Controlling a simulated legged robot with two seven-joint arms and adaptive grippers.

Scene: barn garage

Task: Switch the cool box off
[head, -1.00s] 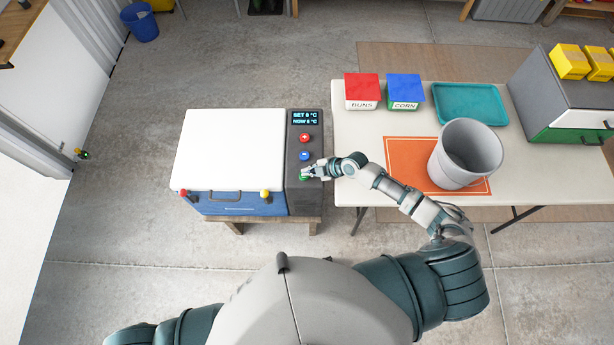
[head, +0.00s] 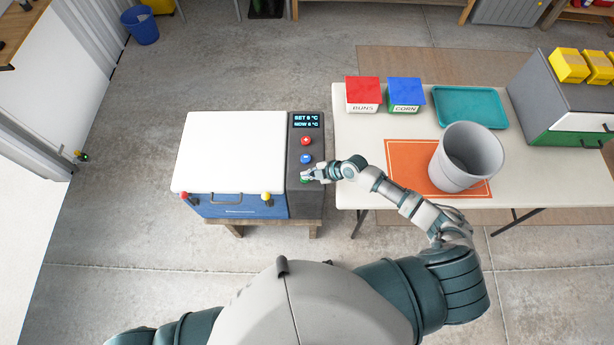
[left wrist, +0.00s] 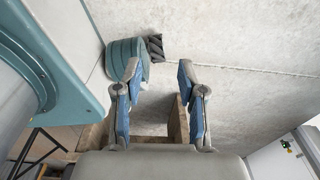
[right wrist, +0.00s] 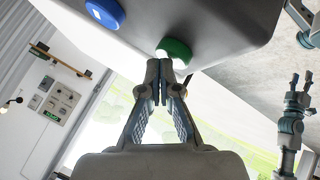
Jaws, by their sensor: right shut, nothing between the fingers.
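The cool box (head: 235,150) has a shut white lid, a blue front and a dark control panel (head: 305,150) on its right side. The panel's display (head: 306,121) is lit with SET and NOW temperatures. Below it are a red plus button (head: 306,141), a blue minus button (head: 306,158) and a green button (right wrist: 174,48). My left gripper (left wrist: 160,72) is open and empty.
A folding table (head: 350,197) stands right of the cool box. On it are red and blue lidded boxes, a teal tray (head: 470,108), an orange mat (head: 405,160) and a grey bin (head: 466,158). The cool box rests on a wooden stand (head: 236,229). Floor left of it is clear.

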